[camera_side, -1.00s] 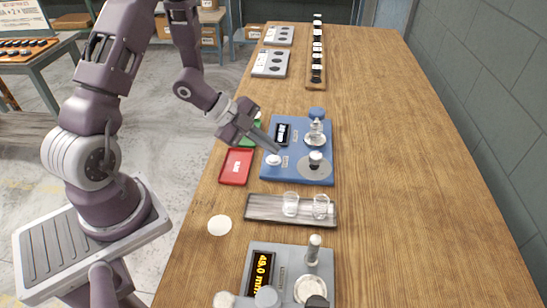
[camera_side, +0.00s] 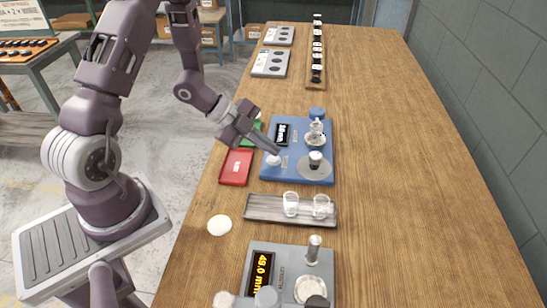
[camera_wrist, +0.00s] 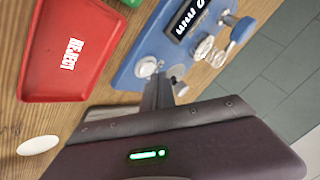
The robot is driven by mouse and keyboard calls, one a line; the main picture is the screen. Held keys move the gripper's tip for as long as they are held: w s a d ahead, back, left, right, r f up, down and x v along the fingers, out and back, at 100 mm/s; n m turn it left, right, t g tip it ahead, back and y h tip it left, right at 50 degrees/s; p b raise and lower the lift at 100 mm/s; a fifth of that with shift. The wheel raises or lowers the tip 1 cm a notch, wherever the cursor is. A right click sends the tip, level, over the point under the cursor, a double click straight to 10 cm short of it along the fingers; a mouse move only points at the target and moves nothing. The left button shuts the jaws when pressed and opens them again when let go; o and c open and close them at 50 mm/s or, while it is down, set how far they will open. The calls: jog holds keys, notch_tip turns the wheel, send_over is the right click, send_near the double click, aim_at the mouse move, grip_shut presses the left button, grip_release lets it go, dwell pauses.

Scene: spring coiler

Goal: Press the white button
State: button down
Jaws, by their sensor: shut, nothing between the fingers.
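The white button (camera_side: 273,159) is a small round cap on the near left part of the blue coiler machine (camera_side: 325,177). It also shows in the wrist view (camera_wrist: 147,67). My gripper (camera_side: 277,152) is shut and empty, pointing down at the button. In the wrist view my gripper (camera_wrist: 158,78) has its fingertips right at the button's edge, partly overlapping it. I cannot tell whether they touch it. The machine has a dark display (camera_side: 282,133), a round grey plate (camera_side: 314,166) with a dark-and-white post, and a blue knob (camera_side: 317,113).
A red REJECT tray (camera_side: 237,167) and a green tray (camera_side: 250,134) lie left of the machine. A grey tray with two glass cups (camera_side: 291,204) and a grey gauge (camera_side: 262,270) are nearer the camera. The table's right side (camera_side: 420,190) is clear.

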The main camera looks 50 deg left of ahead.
aim_at(269, 158)
jog(key=shift+f, duration=0.55)
dwell(0.5)
jog(key=shift+r, duration=0.8)
jog(key=shift+r, duration=2.55)
